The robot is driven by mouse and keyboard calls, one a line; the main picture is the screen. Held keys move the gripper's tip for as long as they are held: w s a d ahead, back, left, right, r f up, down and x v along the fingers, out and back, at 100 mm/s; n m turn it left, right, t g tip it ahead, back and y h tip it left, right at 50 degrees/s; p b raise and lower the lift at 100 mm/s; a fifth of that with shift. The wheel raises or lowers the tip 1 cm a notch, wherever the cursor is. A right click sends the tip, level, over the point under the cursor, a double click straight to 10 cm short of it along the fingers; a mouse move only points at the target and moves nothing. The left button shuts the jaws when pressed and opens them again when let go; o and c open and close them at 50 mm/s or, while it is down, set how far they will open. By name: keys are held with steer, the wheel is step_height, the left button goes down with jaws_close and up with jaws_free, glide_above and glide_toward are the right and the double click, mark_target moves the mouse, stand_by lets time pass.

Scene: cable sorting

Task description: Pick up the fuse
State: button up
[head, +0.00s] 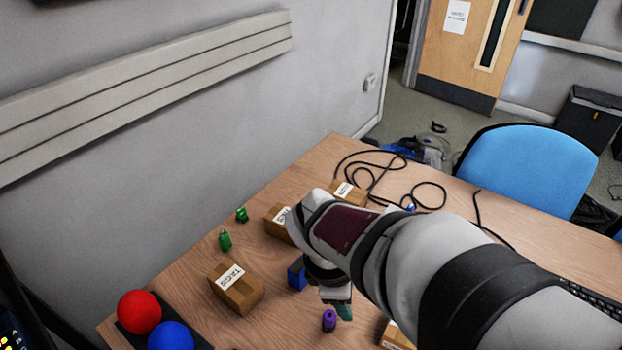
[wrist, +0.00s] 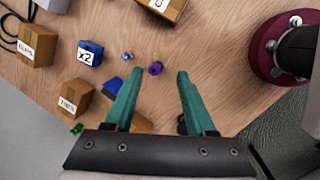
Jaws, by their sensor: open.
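No thing in view is labelled as a fuse. A small purple cylinder (head: 329,321) with a dark end looks most like one. It stands on the wooden table and also shows in the wrist view (wrist: 155,69). My gripper (wrist: 160,75) is open, with its teal fingers apart and nothing held. In the wrist view the cylinder appears between the fingertips, nearer the left one; the height gap is hard to judge. In the head view my arm hides most of the gripper (head: 342,309). A tiny blue-grey piece (wrist: 127,56) lies left of the cylinder in the wrist view.
A blue box (wrist: 89,53) marked "x2" and a blue piece (wrist: 112,86) are nearby. Labelled cardboard boxes (head: 236,290) stand around. Small green pieces (head: 225,240), a red ball (head: 139,312) and a blue ball (head: 171,336) are left. Black cable (head: 375,175) lies at the back.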

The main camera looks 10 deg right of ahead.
steer(key=w+a+f+n+t, duration=0.2)
steer(key=w+f+n, duration=0.2)
steer(key=w+n, duration=0.55)
steer(key=shift+n+h, duration=0.3)
steer(key=shift+n, duration=0.45)
steer(key=x, duration=0.5)
steer(key=s+x, duration=0.1)
steer(key=x, duration=0.4)
steer(key=s+x, duration=0.1)
steer(key=x, duration=0.4)
steer(key=shift+s+d+f, duration=0.15)
steer(key=shift+d+f, duration=0.05)
steer(key=shift+d, duration=0.15)
jaws_close()
